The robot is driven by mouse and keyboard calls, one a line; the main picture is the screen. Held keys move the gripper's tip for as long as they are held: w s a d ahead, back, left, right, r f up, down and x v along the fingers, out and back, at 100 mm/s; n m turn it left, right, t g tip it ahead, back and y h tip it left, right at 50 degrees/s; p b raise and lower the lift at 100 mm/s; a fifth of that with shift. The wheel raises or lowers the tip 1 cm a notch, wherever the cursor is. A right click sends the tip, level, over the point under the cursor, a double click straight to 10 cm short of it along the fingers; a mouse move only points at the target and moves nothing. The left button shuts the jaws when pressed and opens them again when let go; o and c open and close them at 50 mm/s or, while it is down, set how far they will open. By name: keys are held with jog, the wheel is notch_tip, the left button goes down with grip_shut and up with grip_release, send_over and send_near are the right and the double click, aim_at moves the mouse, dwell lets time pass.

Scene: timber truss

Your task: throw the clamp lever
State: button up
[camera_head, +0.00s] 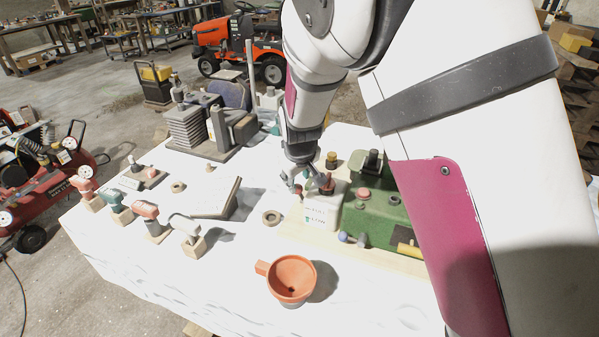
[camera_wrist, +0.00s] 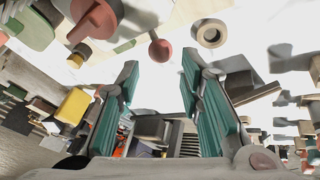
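My gripper (camera_head: 307,183) hangs over the cloth-covered table, beside a pale box (camera_head: 321,212) with dark lettering. In the wrist view its two teal-padded fingers (camera_wrist: 161,62) are spread wide with nothing between them. A red ball on a short stem (camera_wrist: 159,48) shows just beyond the fingertips, apart from both; it looks like a lever knob, but I cannot tell for certain that it is the clamp lever. A green machine (camera_head: 377,222) stands right of the pale box, partly hidden by my arm. My gripper also hides part of the box's top.
An orange funnel (camera_head: 291,278) stands at the table's front. A tilted panel (camera_head: 216,198), a ring (camera_head: 271,218) and several small handled pieces on wooden blocks lie to the left. A grey stepped machine (camera_head: 205,128) stands behind.

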aim_at(300, 193)
jog(key=x, duration=0.7)
jog(key=shift+w+f, duration=0.15)
jog(key=shift+f, duration=0.2)
grip_shut()
